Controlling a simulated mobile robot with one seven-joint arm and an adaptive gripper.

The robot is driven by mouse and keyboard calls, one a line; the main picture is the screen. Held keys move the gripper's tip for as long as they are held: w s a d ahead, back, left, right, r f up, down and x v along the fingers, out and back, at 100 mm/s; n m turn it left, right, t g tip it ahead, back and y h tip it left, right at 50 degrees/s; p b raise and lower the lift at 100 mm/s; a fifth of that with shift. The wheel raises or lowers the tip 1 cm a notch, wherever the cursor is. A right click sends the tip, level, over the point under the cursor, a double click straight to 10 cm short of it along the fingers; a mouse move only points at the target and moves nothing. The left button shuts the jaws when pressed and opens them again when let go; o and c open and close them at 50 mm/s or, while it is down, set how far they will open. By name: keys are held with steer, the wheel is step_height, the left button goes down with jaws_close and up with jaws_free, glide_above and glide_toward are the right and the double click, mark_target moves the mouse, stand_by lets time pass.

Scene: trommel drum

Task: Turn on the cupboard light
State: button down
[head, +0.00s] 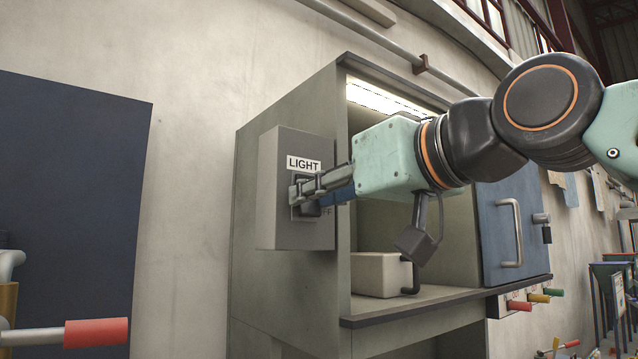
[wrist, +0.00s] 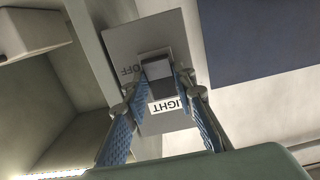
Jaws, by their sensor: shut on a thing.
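The grey switch box (head: 283,215) with its LIGHT label (head: 303,163) is fixed to the left side of the cupboard (head: 262,285). My gripper (head: 306,188) reaches it from the right and is shut on the light switch. In the wrist view the fingers of my gripper (wrist: 160,82) press on both sides of the switch (wrist: 155,68), between the OFF mark and the upside-down LIGHT label (wrist: 168,105). The fingers partly hide the switch. The strip light (head: 385,101) under the cupboard's top glows bright white.
A pale box (head: 381,275) with a dark handle sits on the cupboard's shelf. A blue door (head: 497,235) with a grey handle stands at the cupboard's right. A dark blue panel (head: 75,180) is at the left, with a red-gripped lever (head: 97,332) below. The wall between is bare.

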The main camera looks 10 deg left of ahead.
stand_by(0.3)
steer(key=c, duration=1.6)
jaws_free()
steer(key=shift+d+r, duration=0.1)
steer(key=v, duration=1.2)
steer(key=shift+r, duration=0.15)
